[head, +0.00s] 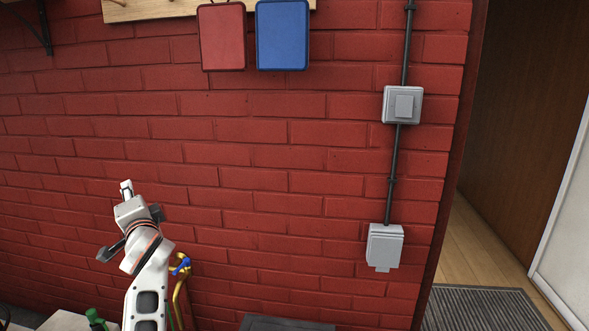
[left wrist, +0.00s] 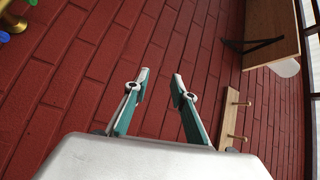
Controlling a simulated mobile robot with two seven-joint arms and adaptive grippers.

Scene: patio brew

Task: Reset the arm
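My left arm rises from the bottom of the head view, left of centre, in front of a red brick wall (head: 250,165). My left gripper (head: 126,187) is at the arm's upper end, seen small and partly hidden by the wrist. In the left wrist view my left gripper (left wrist: 160,85) has its two fingers apart, with only brick wall between and beyond them. It is empty and touches nothing that I can see. My right gripper is in neither view.
A red panel (head: 222,36) and a blue panel (head: 282,35) hang from a wooden board (head: 150,9). Grey boxes (head: 403,105) (head: 385,246) sit on a wall conduit. A brass tap with a blue handle (head: 181,266) is beside my arm. A doorway with a mat (head: 485,308) is at right.

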